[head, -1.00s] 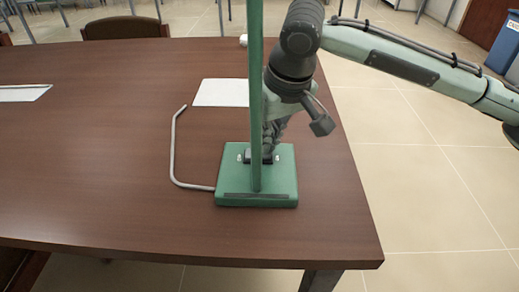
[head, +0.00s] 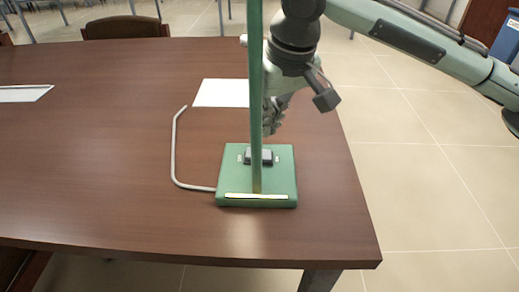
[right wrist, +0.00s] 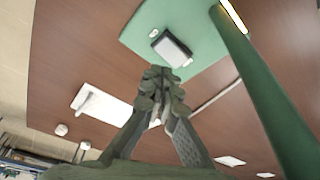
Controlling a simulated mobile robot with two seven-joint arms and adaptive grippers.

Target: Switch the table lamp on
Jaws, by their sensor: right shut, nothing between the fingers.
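The table lamp has a green base (head: 230,180) on the table and a green upright post (head: 256,90). Its lamp head is out of view. A dark rocker switch (head: 266,156) sits on the base behind the post; it also shows in the right wrist view (right wrist: 172,48). A strip (head: 240,196) along the base's front edge glows white-yellow. My right gripper (head: 268,132) is shut and empty, behind the post and a little above and beyond the switch, apart from it. Its closed fingertips (right wrist: 160,74) show just short of the switch in the right wrist view. My left gripper is out of view.
A grey cord (head: 173,150) runs from the base's left side over the brown table (head: 100,130). A white sheet (head: 221,93) lies behind the lamp. Another pale sheet (head: 20,95) lies at far left. A chair (head: 125,27) stands behind the table.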

